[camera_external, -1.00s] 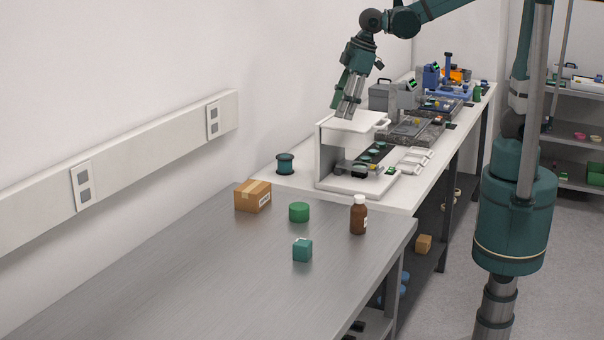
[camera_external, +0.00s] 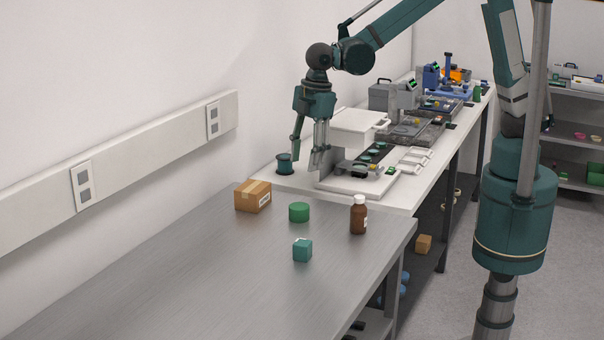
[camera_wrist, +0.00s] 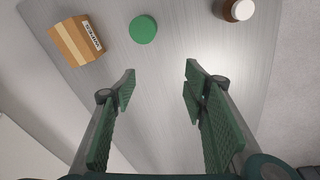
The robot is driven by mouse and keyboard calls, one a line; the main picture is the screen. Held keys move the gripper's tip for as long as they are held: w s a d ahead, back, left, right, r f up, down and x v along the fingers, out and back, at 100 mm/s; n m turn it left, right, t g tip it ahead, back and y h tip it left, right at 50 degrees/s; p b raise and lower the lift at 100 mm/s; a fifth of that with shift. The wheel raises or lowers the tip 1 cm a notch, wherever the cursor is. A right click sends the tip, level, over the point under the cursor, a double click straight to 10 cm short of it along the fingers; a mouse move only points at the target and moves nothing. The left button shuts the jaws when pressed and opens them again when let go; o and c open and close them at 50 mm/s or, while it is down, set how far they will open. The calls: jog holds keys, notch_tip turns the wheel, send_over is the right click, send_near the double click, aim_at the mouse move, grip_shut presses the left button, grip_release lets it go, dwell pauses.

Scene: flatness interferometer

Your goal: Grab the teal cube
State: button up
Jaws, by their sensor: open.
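The teal cube (camera_external: 302,250) sits on the grey metal table, toward its right side, in front of the green cylinder and the brown bottle. It does not show in the wrist view. My gripper (camera_external: 306,168) is open and empty, pointing down above the far end of the table and the near end of the white bench. It is apart from the cube, which is nearer the camera. In the wrist view my gripper's two green pads (camera_wrist: 160,80) are wide apart with only bare table between them.
A cardboard box (camera_external: 253,196), a green cylinder (camera_external: 299,212) and a brown bottle (camera_external: 358,216) stand on the grey table (camera_external: 180,275) behind the cube. A teal spool (camera_external: 285,164) and a white instrument (camera_external: 357,128) stand on the bench close to my gripper. The table's near part is clear.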

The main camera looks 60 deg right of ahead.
aim_at(303, 242)
jog(key=s+a+f+n, duration=0.1)
jog(key=s+a+f, duration=0.1)
jog(key=a+f, duration=0.2)
jog(key=s+a+f+n, duration=0.1)
jog(key=s+a+f, duration=0.2)
jog(key=a, duration=0.4)
jog(key=s+a+f+n+g+h, duration=0.1)
jog(key=s+a+f+n, duration=0.1)
jog(key=a+f, duration=0.2)
jog(key=shift+s+a+f, duration=0.1)
jog(key=shift+a+f, duration=0.1)
jog(key=shift+a, duration=0.45)
jog(key=shift+s+a+f, duration=0.1)
jog(key=shift+a+f, duration=0.05)
jog(key=shift+a, duration=0.5)
jog(key=shift+f, duration=0.1)
jog(key=shift+f, duration=1.2)
jog(key=shift+f, duration=0.1)
jog(key=shift+d+f+p, duration=0.1)
jog(key=shift+f+p, duration=0.2)
jog(key=shift+f, duration=2.2)
jog(key=c, duration=1.1)
